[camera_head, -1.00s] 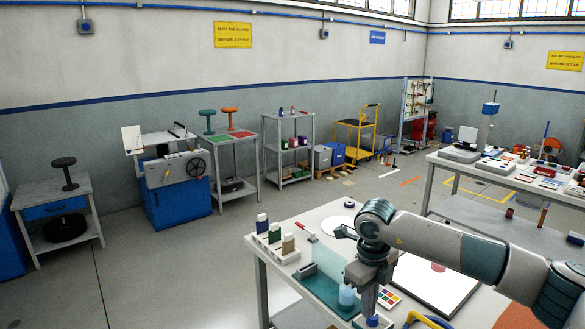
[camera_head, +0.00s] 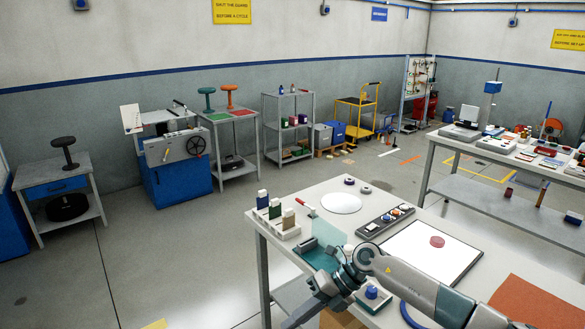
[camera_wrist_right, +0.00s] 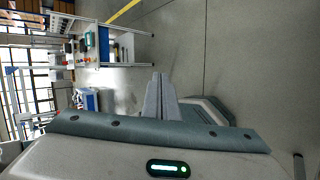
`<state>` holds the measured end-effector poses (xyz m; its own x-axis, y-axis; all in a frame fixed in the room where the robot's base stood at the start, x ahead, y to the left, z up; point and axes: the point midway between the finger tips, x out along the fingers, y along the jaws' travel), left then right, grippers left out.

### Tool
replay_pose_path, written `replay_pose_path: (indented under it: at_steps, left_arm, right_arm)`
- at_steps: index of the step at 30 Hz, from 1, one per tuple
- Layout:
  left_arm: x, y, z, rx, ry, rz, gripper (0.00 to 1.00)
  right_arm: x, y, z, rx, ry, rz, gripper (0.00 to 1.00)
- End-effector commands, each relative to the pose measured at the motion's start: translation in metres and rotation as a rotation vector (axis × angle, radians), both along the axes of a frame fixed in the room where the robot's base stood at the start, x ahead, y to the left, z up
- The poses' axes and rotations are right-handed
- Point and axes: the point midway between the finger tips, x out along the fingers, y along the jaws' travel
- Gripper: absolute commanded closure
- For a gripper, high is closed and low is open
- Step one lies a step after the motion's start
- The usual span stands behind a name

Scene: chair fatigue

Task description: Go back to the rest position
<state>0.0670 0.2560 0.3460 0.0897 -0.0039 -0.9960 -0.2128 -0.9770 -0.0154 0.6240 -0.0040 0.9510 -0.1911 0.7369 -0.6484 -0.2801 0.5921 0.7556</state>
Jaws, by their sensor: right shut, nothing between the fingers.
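My right arm comes in from the lower right in the head view. Its gripper (camera_head: 300,312) hangs beyond the near left edge of the white worktable, pointing down and to the left. In the right wrist view the two fingers (camera_wrist_right: 160,92) lie together with nothing between them, over bare grey floor. My left gripper is not in view.
The worktable (camera_head: 327,190) holds a teal tray with a clear guard (camera_head: 328,234), a white board (camera_head: 415,243), a button box (camera_head: 385,220) and a bottle rack (camera_head: 278,229). My forearm covers part of its near side. The floor (camera_head: 190,250) on the left is free.

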Motion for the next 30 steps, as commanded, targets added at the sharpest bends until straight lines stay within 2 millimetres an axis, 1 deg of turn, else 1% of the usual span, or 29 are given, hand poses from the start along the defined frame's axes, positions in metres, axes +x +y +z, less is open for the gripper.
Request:
replay_pose_path:
  at_steps: [1, 4, 7, 8, 10, 11, 14, 15, 17, 18, 19, 21, 22, 24, 25, 27, 29, 30]
  left_arm:
    - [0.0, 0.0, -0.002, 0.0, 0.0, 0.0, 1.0]
    - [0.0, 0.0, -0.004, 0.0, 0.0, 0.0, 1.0]
    - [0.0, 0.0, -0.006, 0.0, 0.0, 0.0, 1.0]
    - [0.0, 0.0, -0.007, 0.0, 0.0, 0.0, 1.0]
    - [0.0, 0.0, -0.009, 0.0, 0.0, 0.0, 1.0]
    - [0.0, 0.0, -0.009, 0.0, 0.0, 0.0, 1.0]
    - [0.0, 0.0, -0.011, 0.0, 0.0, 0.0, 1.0]
    - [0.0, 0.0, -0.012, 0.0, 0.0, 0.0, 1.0]
    - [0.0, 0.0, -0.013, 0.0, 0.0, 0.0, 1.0]
    - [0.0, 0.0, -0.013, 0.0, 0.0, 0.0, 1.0]
    - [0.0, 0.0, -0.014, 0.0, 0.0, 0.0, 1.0]
    - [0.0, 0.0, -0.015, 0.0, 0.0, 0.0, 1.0]
    - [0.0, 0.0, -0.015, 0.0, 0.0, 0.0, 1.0]
    - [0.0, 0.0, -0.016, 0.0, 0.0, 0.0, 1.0]
    - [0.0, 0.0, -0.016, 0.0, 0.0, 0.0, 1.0]
    - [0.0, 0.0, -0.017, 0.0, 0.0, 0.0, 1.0]
    - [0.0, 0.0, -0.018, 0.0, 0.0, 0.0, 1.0]
    - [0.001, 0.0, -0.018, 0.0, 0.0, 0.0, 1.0]
  right_arm:
    - [-0.001, 0.013, -0.013, 0.087, 0.058, -0.065, 1.0]
    - [0.006, 0.03, -0.028, 0.258, 0.161, -0.216, 1.0]
    - [0.019, 0.035, -0.05, 0.406, 0.264, -0.393, 1.0]
    - [0.023, 0.034, -0.058, 0.445, 0.296, -0.451, 1.0]
    - [0.032, 0.028, -0.081, 0.528, 0.373, -0.593, 1.0]
    - [0.036, 0.023, -0.093, 0.561, 0.405, -0.657, 1.0]
    - [0.043, 0.001, -0.14, 0.645, 0.514, -0.885, 1.0]
    - [0.044, -0.01, -0.16, 0.669, 0.553, -0.973, 1.0]
    - [0.043, -0.027, -0.189, 0.694, 0.605, -1.093, 1.0]
    - [0.04, -0.037, -0.209, 0.704, 0.638, -1.17, 1.0]
    - [0.037, -0.045, -0.224, 0.709, 0.662, -1.223, 1.0]
    - [0.026, -0.065, -0.258, 0.716, 0.713, -1.347, 1.0]
    - [0.021, -0.072, -0.272, 0.716, 0.733, -1.395, 1.0]
    - [0.006, -0.09, -0.304, 0.711, 0.78, -1.508, 1.0]
    - [0.0, -0.097, -0.318, 0.706, 0.798, -1.555, 1.0]
    - [-0.019, -0.114, -0.349, 0.693, 0.841, -1.66, 1.0]
    - [-0.037, -0.127, -0.375, 0.675, 0.876, -1.747, 1.0]
    - [-0.05, -0.136, -0.391, 0.664, 0.898, -1.802, 1.0]
